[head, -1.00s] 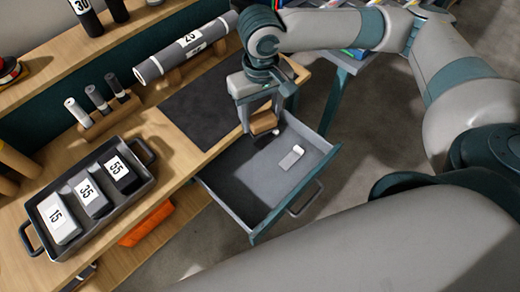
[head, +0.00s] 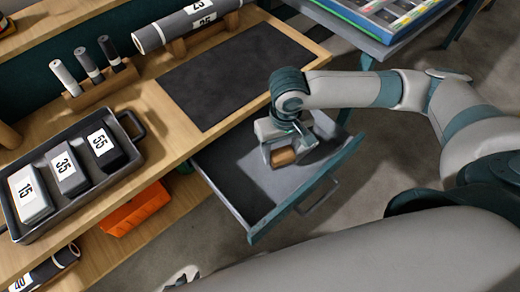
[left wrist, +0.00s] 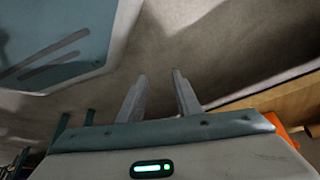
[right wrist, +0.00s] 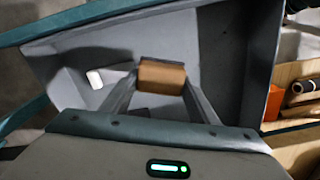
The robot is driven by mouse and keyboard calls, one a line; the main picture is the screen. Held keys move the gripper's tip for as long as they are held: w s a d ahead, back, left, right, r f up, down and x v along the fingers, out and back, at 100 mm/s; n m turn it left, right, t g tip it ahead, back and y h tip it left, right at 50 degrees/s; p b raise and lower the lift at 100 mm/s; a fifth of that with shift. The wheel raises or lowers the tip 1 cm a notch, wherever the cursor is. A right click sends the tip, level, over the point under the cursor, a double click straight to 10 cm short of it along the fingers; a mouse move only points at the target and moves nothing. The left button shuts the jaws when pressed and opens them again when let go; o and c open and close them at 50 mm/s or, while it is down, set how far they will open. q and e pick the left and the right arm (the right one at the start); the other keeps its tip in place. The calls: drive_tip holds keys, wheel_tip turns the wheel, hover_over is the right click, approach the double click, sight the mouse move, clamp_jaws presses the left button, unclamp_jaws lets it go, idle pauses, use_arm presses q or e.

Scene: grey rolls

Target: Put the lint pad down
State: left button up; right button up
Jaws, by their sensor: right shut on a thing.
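The lint pad (head: 283,156), a small brown block, is held between the fingers of my right gripper (right wrist: 160,82). In the head view my right gripper (head: 282,150) is over the open grey drawer (head: 238,190). The right wrist view shows the pad (right wrist: 161,77) between the fingertips, with the drawer floor (right wrist: 150,45) behind it. I cannot tell whether the pad touches the floor. A small white piece (right wrist: 95,79) lies in the drawer apart from the pad; my gripper hides it in the head view. My left gripper (left wrist: 161,76) is open and empty, away from the drawer.
A dark mat (head: 238,78) covers the bench above the drawer. A tray (head: 75,205) of numbered blocks stands at left, with a rack of small rolls (head: 100,85) and a large roll (head: 185,25) behind. An orange bin (head: 135,208) sits below.

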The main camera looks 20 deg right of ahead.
use_arm(q)
drive_tip(key=shift+w+d+b, duration=0.2)
drive_tip(key=shift+w+b, duration=0.1)
drive_tip(key=shift+w, duration=0.2)
use_arm(e)
drive_tip(key=shift+s+f, duration=0.15)
drive_tip(key=shift+f, duration=0.85)
use_arm(q)
drive_tip(key=o, duration=0.7)
use_arm(e)
drive_tip(key=shift+s, duration=0.1)
use_arm(q)
drive_tip(key=shift+o, duration=0.2)
drive_tip(key=s+a+f+g+p, duration=0.1)
drive_tip(key=s+a+p, duration=0.1)
drive_tip(key=s+p, duration=0.2)
drive_tip(key=s+a+f+g+p, duration=0.1)
drive_tip(key=s+p, duration=0.3)
drive_tip(key=s, duration=0.7)
drive_tip(key=shift+a+y, duration=0.3)
drive_tip(key=shift+a, duration=0.3)
use_arm(e)
drive_tip(key=s+a+r+n, duration=0.4)
drive_tip(key=s+a+r, duration=0.2)
drive_tip(key=s, duration=0.3)
drive_tip(key=shift+r, duration=0.7)
drive_tip(key=shift+a, duration=0.1)
